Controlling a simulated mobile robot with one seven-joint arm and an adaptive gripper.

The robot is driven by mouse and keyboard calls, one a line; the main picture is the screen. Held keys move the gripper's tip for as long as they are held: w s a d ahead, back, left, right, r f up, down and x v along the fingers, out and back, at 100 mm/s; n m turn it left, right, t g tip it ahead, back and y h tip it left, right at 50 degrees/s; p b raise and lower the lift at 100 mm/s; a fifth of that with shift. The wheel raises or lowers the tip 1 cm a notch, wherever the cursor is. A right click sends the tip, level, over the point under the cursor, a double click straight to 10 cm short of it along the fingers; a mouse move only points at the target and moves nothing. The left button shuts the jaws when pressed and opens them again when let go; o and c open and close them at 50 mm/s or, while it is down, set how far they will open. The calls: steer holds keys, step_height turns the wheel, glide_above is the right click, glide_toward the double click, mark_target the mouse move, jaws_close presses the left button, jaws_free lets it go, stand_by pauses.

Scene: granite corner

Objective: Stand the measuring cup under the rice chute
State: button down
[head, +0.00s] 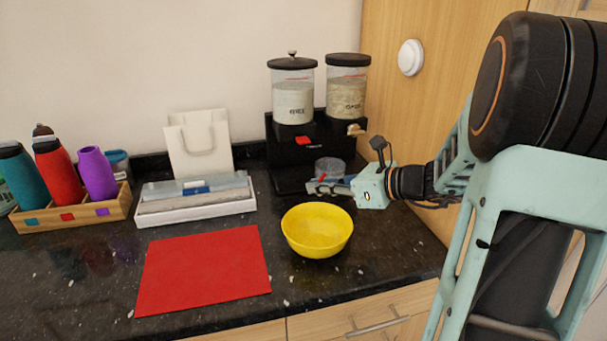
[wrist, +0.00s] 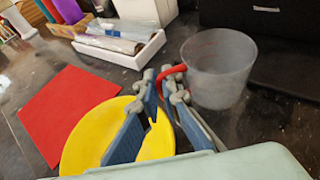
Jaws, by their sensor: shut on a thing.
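The measuring cup (head: 330,167) is clear, upright and in front of the dispenser; the wrist view shows it (wrist: 218,72) with a red handle (wrist: 171,74). My gripper (head: 318,186) reaches in from the right; in the wrist view my gripper (wrist: 162,82) is shut on the handle, with the cup beyond the fingertips. Whether the cup's bottom touches a surface I cannot tell. The black dispenser (head: 285,160) carries a rice hopper (head: 293,100) on the left, above a red lever (head: 303,140). The rice chute itself is not clearly visible.
The oats hopper (head: 347,98) is on the dispenser's right. A yellow bowl (head: 317,232) stands in front, below my gripper. A red mat (head: 205,270) lies left of it. A white tray of packets (head: 197,206), a paper bag (head: 198,145) and a bottle crate (head: 75,213) stand left.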

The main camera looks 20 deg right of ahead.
steer(key=d, duration=0.2)
steer(key=d+m+h, duration=0.1)
steer(key=shift+w+d+f+t, duration=0.3)
steer(key=shift+w+d+f, duration=0.05)
steer(key=shift+w+d, duration=0.25)
steer(key=shift+w, duration=0.05)
steer(key=w+a, duration=0.3)
steer(key=w, duration=0.1)
steer(key=w+a, duration=0.3)
steer(key=w, duration=0.2)
steer(key=w+a, duration=0.3)
steer(key=w, duration=0.2)
steer(key=shift+w+a, duration=0.1)
steer(key=shift+a, duration=0.05)
steer(key=shift+w+a+f+b, duration=0.15)
steer(key=shift+f+b, duration=0.2)
steer(key=shift+f, duration=0.55)
steer(key=shift+w+f+b, duration=0.1)
steer(key=shift+f+b, duration=0.2)
steer(key=shift+f, duration=0.55)
steer(key=shift+f, duration=0.3)
steer(key=c, duration=2.1)
jaws_free()
steer(key=shift+r, duration=0.1)
